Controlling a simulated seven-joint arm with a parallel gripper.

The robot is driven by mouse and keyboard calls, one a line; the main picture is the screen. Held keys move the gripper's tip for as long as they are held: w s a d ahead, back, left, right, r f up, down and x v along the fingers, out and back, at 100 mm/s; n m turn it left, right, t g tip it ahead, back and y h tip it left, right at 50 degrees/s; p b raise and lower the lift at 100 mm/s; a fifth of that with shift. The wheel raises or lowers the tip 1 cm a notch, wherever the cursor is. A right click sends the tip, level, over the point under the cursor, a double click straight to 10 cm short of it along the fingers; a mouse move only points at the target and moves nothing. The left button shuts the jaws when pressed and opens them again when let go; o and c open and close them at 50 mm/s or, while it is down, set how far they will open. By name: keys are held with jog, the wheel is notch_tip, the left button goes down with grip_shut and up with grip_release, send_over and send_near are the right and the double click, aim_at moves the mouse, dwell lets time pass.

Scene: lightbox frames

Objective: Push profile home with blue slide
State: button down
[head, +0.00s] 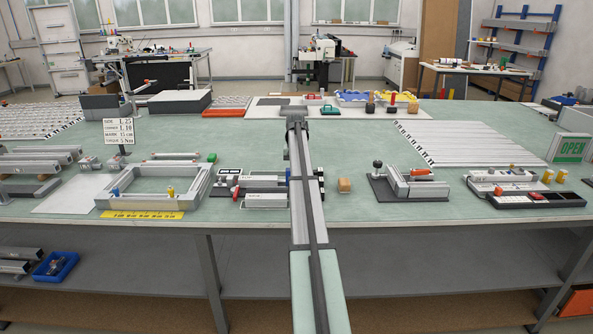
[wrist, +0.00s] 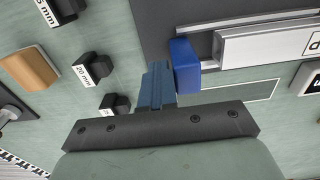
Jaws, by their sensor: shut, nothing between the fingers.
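The blue slide (wrist: 185,66) is a small upright block in the wrist view, by the left end of the pale grey profile (wrist: 265,42). The profile has a white label and lies on a dark base plate (wrist: 160,20). A narrow gap shows between slide and profile; I cannot tell if they touch lower down. My gripper (wrist: 160,68) is shut and empty, its fingers just left of the blue slide. I cannot tell whether they touch it. In the head view my arm hides the gripper and slide; part of the fixture (head: 262,183) shows left of the arm.
In the wrist view, a wooden block (wrist: 30,69) and dark labelled blocks, one marked 20 mm (wrist: 93,68), stand left of the fingers. A grey rail (wrist: 250,18) runs along the profile. In the head view, a frame (head: 155,190) and another fixture (head: 410,185) flank the arm.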

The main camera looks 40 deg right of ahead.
aim_at(287, 169)
jog(key=shift+w+a, duration=1.2)
jog(key=shift+a, duration=0.05)
jog(key=shift+w+a, duration=0.5)
jog(key=shift+w, duration=0.05)
jog(key=shift+w+a, duration=0.4)
dwell(0.6)
jog(key=shift+s+d, duration=0.1)
jog(key=shift+s, duration=0.05)
jog(key=shift+s+d, duration=0.35)
jog(key=shift+r, duration=0.15)
